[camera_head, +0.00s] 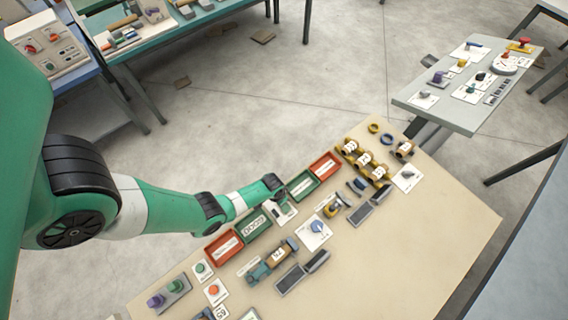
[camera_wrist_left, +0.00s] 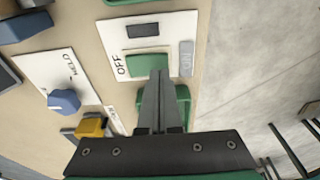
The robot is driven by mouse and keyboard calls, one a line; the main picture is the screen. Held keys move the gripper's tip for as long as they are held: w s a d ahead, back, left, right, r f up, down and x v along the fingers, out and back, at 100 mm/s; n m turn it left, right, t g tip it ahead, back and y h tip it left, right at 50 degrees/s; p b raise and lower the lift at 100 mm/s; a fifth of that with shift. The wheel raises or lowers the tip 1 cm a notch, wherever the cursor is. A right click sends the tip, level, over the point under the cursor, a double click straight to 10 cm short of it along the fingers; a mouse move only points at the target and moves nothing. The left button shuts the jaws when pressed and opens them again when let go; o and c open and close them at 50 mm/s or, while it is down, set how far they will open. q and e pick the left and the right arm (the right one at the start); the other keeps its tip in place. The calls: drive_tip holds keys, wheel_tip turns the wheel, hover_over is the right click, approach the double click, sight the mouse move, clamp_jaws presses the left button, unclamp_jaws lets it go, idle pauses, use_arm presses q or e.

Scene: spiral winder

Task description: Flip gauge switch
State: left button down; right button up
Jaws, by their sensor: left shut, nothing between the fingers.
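A white switch plate (camera_wrist_left: 125,35) with a dark window, a green rocker (camera_wrist_left: 146,64), an OFF label on its left and a grey ON tab on its right lies in the left wrist view. In the head view the plate (camera_head: 283,214) is partly hidden beneath my left gripper (camera_head: 281,198). My left gripper is shut and empty, its fingers (camera_wrist_left: 158,85) together. The fingertips overlap the near edge of the green rocker; I cannot tell whether they touch it. Another green part shows behind the fingers. My right gripper is not in view.
Red and green labelled trays (camera_head: 222,246) line the beige table's left edge on both sides of the plate. A blue knob on a white card (camera_head: 316,232) and a yellow part (camera_wrist_left: 92,126) are close by. The table's right side (camera_head: 420,245) is clear.

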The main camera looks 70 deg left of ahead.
use_arm(q)
drive_tip(key=shift+f+b, duration=0.55)
drive_tip(key=shift+f, duration=0.1)
drive_tip(key=shift+r, duration=0.1)
wheel_tip(320, 180, up, 7)
drive_tip(key=p, duration=0.7)
idle(0.5)
